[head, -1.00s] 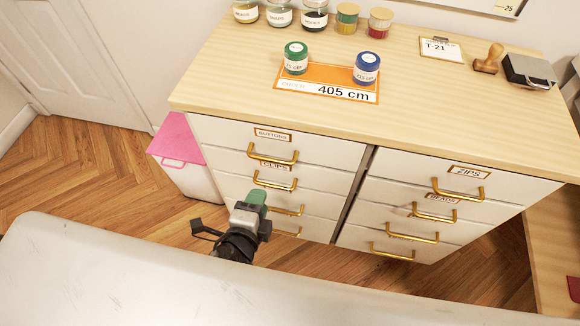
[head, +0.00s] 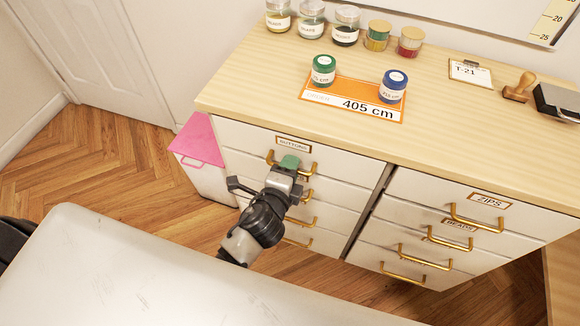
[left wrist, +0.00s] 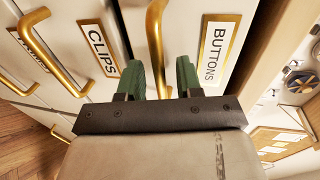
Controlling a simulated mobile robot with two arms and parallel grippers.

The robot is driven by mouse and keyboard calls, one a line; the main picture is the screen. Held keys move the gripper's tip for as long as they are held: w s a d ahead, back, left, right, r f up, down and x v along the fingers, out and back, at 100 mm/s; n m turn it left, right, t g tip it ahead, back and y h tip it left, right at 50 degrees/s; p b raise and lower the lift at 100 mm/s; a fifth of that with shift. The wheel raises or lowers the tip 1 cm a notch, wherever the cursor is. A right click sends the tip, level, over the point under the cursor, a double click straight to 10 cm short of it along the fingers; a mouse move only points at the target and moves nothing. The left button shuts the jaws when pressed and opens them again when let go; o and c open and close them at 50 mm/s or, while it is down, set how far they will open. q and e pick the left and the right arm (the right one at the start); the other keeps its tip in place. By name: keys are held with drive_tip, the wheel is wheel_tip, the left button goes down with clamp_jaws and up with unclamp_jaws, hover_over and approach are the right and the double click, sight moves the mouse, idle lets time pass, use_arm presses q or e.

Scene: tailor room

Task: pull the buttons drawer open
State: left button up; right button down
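The buttons drawer (head: 340,163) is the top drawer of the left column and looks shut, under its BUTTONS label (head: 293,144). Its gold handle (head: 313,171) is partly hidden behind my left gripper (head: 289,163) in the head view. In the left wrist view, the green fingers of my left gripper (left wrist: 159,80) are apart. The buttons handle (left wrist: 155,38) runs between them, with the BUTTONS label (left wrist: 213,53) to the right. Gaps show beside the handle, so I see no grasp. My right gripper is not in view.
The CLIPS drawer handle (left wrist: 84,60) is close by, left of the fingers in the left wrist view. The zips drawer (head: 430,193) is in the right column. Jars and an order card (head: 318,92) stand on the countertop. A pink-lidded bin (head: 196,143) stands left of the cabinet.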

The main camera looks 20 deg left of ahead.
use_arm(q)
drive_tip(key=shift+w, duration=0.15)
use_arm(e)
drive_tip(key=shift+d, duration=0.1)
use_arm(q)
clamp_jaws()
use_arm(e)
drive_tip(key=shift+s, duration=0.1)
